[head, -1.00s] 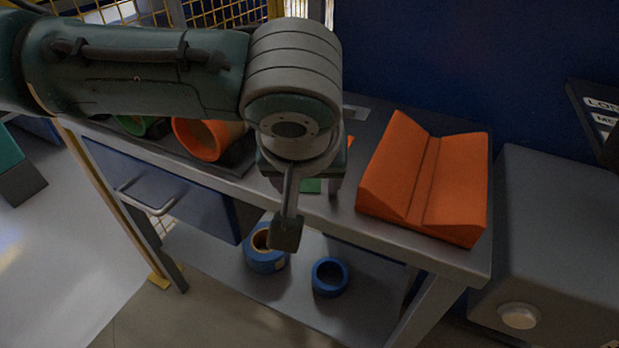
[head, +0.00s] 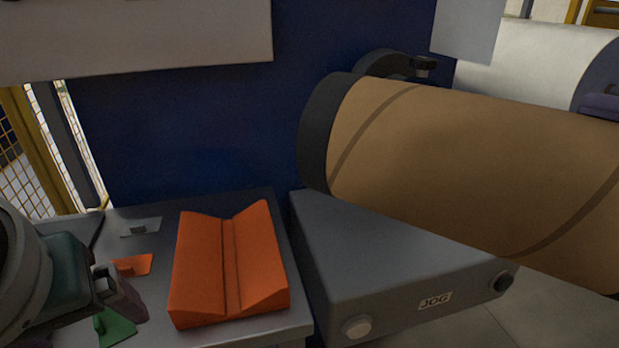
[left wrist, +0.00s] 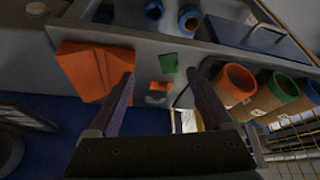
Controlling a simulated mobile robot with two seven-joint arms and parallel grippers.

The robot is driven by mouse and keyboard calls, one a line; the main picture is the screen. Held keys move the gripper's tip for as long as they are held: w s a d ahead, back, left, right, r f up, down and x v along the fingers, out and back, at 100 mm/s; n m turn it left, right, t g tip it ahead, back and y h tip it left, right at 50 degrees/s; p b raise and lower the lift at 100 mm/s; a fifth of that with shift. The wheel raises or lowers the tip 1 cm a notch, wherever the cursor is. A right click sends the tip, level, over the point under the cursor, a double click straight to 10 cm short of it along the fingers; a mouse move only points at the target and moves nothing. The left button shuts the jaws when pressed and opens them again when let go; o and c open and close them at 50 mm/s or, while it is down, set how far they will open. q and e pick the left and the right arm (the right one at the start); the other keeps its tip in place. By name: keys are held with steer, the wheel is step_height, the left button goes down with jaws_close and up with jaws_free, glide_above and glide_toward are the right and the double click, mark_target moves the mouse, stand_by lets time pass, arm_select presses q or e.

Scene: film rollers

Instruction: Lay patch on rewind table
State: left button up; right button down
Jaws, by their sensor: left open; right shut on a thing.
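Flat patch-like pieces lie on the grey table (head: 80,232): an orange piece (head: 133,265), a green piece (head: 115,328) and a grey piece (head: 140,227). Which is the task's patch I cannot tell. My left gripper (head: 118,288) is low at the left of the head view, close to the orange and green pieces, partly covering the green one. In the left wrist view its fingers (left wrist: 163,82) are wide apart and empty, with the orange piece (left wrist: 167,91) and green piece (left wrist: 169,63) showing between them. I cannot make out my right gripper.
An orange V-shaped cradle (head: 225,262) stands on the table. Right of it are a grey box marked JOG (head: 390,270) and a large brown roll (head: 470,165). Orange-ended (left wrist: 237,82) and green-ended (left wrist: 283,90) rolls stand at the right of the left wrist view.

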arm_select(q)
steer(key=s+d+f+m+h, duration=0.2)
steer(key=s+d+m+h, duration=0.2)
steer(key=s+d+m, duration=0.15)
steer(key=s+a+f+m+g+y, duration=0.1)
steer(key=s+a+f+m, duration=0.1)
steer(key=s+a, duration=0.4)
steer(key=shift+s+a+f+m, duration=0.15)
steer(key=shift+s+a+m, duration=0.05)
steer(key=shift+s+m, duration=0.2)
